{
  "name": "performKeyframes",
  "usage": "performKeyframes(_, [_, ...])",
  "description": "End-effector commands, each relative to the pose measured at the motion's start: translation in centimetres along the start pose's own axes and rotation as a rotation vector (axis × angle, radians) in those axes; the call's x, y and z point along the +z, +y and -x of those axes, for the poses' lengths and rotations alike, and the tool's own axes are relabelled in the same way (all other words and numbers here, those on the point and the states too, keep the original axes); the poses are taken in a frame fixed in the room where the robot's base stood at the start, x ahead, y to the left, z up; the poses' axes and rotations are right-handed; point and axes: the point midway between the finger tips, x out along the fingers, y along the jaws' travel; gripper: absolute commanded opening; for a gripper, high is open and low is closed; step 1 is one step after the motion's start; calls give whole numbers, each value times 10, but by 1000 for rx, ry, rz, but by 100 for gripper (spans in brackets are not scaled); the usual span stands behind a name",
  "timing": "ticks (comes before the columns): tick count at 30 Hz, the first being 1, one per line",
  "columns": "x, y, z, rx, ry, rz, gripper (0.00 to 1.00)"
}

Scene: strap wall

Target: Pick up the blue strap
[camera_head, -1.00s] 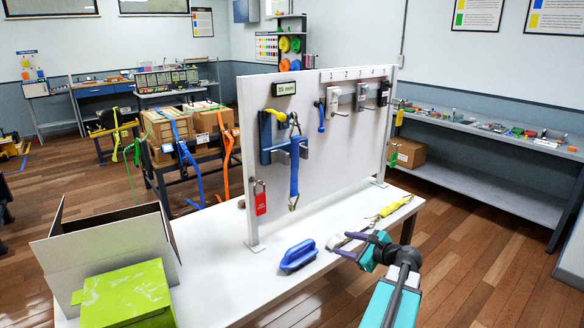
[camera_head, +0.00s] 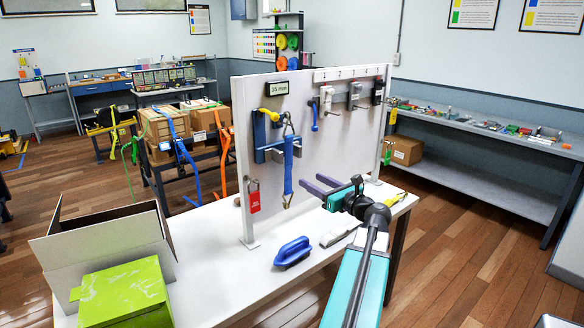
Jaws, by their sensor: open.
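The blue strap (camera_head: 288,166) hangs from a bracket on the white upright panel (camera_head: 345,140), with metal hooks at its top and bottom ends. My gripper (camera_head: 310,184) is open and empty. Its two dark fingers point left toward the lower part of the strap, just to its right in the picture. I cannot tell how far in front of the panel the fingers are.
A blue-handled brush (camera_head: 293,252) and a grey-white item (camera_head: 337,235) lie on the white table (camera_head: 240,285). An open cardboard box (camera_head: 105,240) and a green box (camera_head: 122,296) stand at the left. A red tag (camera_head: 254,198) hangs left of the strap.

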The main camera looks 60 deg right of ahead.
Motion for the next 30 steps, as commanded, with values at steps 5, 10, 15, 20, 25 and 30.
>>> performKeyframes(5, [1, -2, -10, -1, 1, 0, 49])
performKeyframes(10, [1, -3, -31, -1, 1, 0, 49])
performKeyframes(15, [1, -3, -56, -1, 1, 0, 49])
performKeyframes(20, [0, -4, -75, -2, 1, 1, 49])
performKeyframes(25, [-1, -3, -84, -4, 1, 1, 49])
performKeyframes(30, [-1, -3, -84, -5, 1, 2, 49])
